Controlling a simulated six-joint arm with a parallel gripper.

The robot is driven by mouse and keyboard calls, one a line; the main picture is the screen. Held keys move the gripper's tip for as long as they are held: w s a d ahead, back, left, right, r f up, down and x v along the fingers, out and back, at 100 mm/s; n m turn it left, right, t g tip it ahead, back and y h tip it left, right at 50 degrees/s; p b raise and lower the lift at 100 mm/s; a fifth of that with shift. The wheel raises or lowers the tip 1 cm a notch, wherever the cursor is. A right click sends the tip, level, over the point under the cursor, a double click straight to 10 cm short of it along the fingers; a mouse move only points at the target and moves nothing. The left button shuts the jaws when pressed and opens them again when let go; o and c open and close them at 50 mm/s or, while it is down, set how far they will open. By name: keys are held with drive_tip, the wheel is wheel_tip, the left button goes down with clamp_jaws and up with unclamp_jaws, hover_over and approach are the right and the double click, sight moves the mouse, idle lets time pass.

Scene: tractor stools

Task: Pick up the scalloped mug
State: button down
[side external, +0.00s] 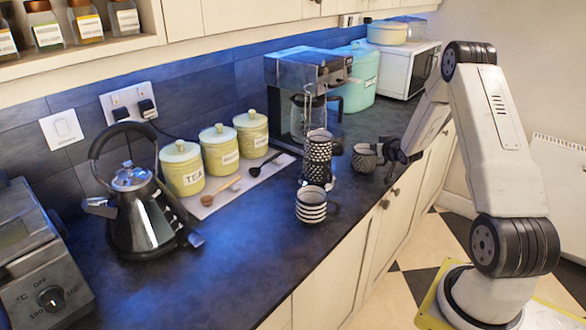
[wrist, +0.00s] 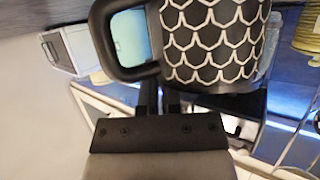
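The scalloped mug, dark with a pale scale pattern, fills the upper part of the wrist view (wrist: 212,45), with its dark handle to the left. In the side view I take it to be the mug standing alone (side external: 363,158) right of the stack, its handle towards my gripper (side external: 395,150). In the wrist view the fingers of my gripper (wrist: 160,97) are close together, just below the handle and mug body. The mug hides their tips, so I cannot tell whether they grip it.
Patterned mugs are stacked (side external: 318,150) to the left, with a striped mug (side external: 311,205) in front. A coffee maker (side external: 296,85) stands behind them. Yellow canisters (side external: 221,150) and a kettle (side external: 135,210) are farther left. The front counter between the kettle and striped mug is clear.

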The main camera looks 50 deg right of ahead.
drive_tip(key=shift+r, duration=0.15)
drive_tip(key=shift+r, duration=0.8)
drive_tip(key=s+a+r, duration=0.9)
drive_tip(key=s+r, duration=0.1)
drive_tip(key=r, duration=0.1)
drive_tip(key=shift+s, duration=0.35)
drive_tip(key=shift+r, duration=0.2)
